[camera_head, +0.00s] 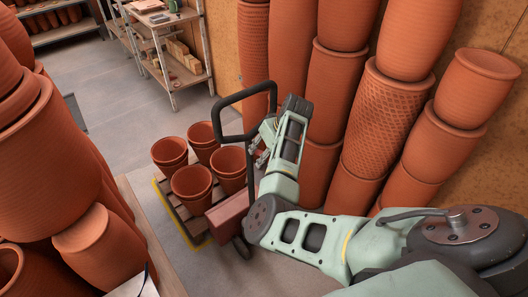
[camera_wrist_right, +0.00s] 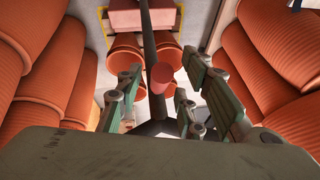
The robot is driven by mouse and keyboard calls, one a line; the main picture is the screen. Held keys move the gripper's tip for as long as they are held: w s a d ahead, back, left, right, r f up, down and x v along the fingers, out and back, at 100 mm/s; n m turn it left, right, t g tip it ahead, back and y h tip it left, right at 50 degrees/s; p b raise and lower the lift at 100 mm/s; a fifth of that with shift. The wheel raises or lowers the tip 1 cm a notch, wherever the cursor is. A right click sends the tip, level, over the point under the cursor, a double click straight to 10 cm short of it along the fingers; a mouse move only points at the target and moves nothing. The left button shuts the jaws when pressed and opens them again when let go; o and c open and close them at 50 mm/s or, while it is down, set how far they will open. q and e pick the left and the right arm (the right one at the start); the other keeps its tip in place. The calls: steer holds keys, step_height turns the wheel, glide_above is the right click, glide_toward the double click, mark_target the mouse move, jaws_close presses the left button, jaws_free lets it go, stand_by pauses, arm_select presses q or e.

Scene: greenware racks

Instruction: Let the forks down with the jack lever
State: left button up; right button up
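The pallet jack has a dark loop handle (camera_head: 219,118) standing up beside my right arm and a red body (camera_head: 229,214) low at the pallet. In the right wrist view, a short red knob (camera_wrist_right: 162,80), which looks like the jack lever's end, lies in front of the dark handle shaft (camera_wrist_right: 149,40). My right gripper (camera_head: 264,141) is at the handle, partly hidden by its own wrist. In the wrist view its fingers (camera_wrist_right: 162,88) are spread on both sides of the knob, with gaps visible. My left gripper is out of view.
Terracotta pots (camera_head: 191,183) stand on a yellow-edged pallet (camera_head: 171,214) at the jack. Tall pot stacks (camera_head: 330,92) rise close on the right; more pots (camera_head: 95,240) crowd the left. A shelf rack (camera_head: 176,67) stands behind. Grey floor (camera_head: 118,103) is clear at back left.

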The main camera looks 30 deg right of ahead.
steer(key=shift+f, duration=0.1)
jaws_close()
stand_by(0.3)
